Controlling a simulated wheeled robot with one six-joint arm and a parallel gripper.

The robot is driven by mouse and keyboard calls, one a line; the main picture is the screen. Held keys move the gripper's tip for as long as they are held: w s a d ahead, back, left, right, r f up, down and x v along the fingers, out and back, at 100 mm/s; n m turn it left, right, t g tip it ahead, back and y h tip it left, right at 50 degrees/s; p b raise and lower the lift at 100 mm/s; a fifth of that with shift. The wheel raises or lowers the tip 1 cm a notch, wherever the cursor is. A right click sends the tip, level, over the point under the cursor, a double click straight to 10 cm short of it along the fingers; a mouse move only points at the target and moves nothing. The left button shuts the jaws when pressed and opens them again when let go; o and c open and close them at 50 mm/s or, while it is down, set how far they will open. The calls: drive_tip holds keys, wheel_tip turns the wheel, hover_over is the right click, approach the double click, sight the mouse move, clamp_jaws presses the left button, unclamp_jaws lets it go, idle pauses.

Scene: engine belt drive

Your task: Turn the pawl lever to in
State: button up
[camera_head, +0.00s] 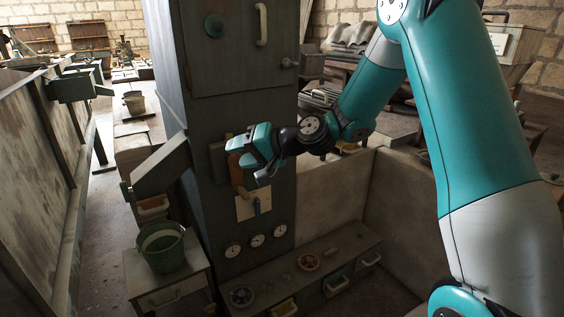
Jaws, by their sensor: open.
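My gripper (256,154) is at the front of the dark grey cabinet, with its teal fingers apart and pointing left. An orange-brown lever-like piece (236,174) shows just left of and below the fingers, partly hidden by them. I cannot tell whether the fingers touch the orange-brown piece.
Several white gauges (255,240) line the cabinet's lower front. A low bench (318,265) with handwheels and drawers stands below. A sloping grey chute (160,167) juts out at left, above a green bucket (161,248) on a small table. A low wall (325,192) stands at right.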

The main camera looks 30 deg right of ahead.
drive_tip(key=w+d+f+m+t+h+b, duration=0.1)
drive_tip(key=w+d+f+m+t+h, duration=0.15)
drive_tip(key=d+f+m, duration=0.4)
drive_tip(key=w+d+f+m+t+h+b, duration=0.1)
drive_tip(key=w+d+f+m+t+h, duration=0.15)
drive_tip(key=d, duration=0.75)
drive_tip(key=w+d+f+m+t+h+b, duration=0.1)
drive_tip(key=d+f+m+t+h+b, duration=0.2)
drive_tip(key=d+f, duration=0.4)
drive_tip(key=shift+m+h, duration=0.4)
drive_tip(key=shift+m, duration=0.2)
drive_tip(key=w+p, duration=0.1)
drive_tip(key=w, duration=0.4)
drive_tip(key=w+r+p, duration=0.1)
drive_tip(key=w, duration=0.5)
drive_tip(key=w+d+p, duration=0.1)
drive_tip(key=w, duration=0.5)
drive_tip(key=shift+w+r+p, duration=0.15)
drive_tip(key=shift+w+p, duration=0.1)
drive_tip(key=shift+p, duration=0.15)
drive_tip(key=shift+a, duration=0.1)
clamp_jaws()
